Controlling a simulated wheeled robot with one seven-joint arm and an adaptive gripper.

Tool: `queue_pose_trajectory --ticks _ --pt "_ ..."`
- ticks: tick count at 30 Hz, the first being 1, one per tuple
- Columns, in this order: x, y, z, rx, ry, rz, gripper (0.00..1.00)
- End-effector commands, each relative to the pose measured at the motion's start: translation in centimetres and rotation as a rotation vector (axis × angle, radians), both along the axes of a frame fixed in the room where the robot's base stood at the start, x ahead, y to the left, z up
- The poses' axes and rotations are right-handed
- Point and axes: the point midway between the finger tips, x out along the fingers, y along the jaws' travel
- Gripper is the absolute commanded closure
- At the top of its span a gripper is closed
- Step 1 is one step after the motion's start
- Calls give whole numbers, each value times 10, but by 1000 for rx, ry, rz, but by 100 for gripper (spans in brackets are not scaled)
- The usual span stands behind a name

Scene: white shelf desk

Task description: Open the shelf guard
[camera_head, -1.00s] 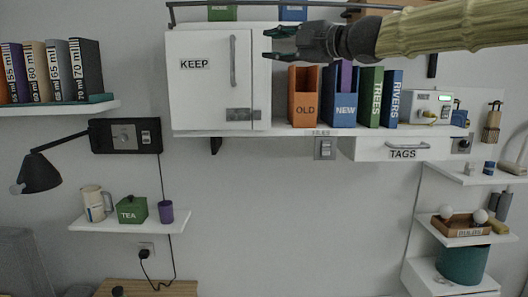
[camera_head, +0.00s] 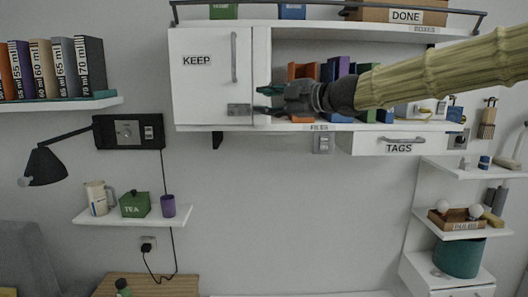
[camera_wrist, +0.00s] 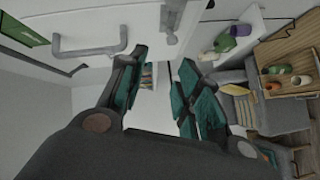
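The shelf guard appears to be the dark rail (camera_head: 465,11) along the front of the upper shelf; it stands upright above the shelf edge. A dark rod at the left of the wrist view (camera_wrist: 40,62) may be part of it. My gripper (camera_head: 259,99) is in front of the cabinet's right edge, well below the rail and near the door's metal latch (camera_head: 239,110). Its teal-tipped fingers are apart with nothing between them, also in the wrist view (camera_wrist: 160,88). Whether it touches the cabinet cannot be told.
The white KEEP door (camera_head: 200,88) is shut, with a vertical handle (camera_head: 234,57). A DONE box (camera_head: 385,15) stands on the upper shelf. My arm partly hides books and a device on the lower shelf. The TAGS drawer (camera_head: 370,143) is shut.

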Motion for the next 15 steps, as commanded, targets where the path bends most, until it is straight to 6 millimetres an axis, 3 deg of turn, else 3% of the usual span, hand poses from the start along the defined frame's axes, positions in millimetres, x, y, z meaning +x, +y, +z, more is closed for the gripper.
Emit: queue_pose_trajectory --ticks 15 --pt "8 8 -80 47 156 -9 66"
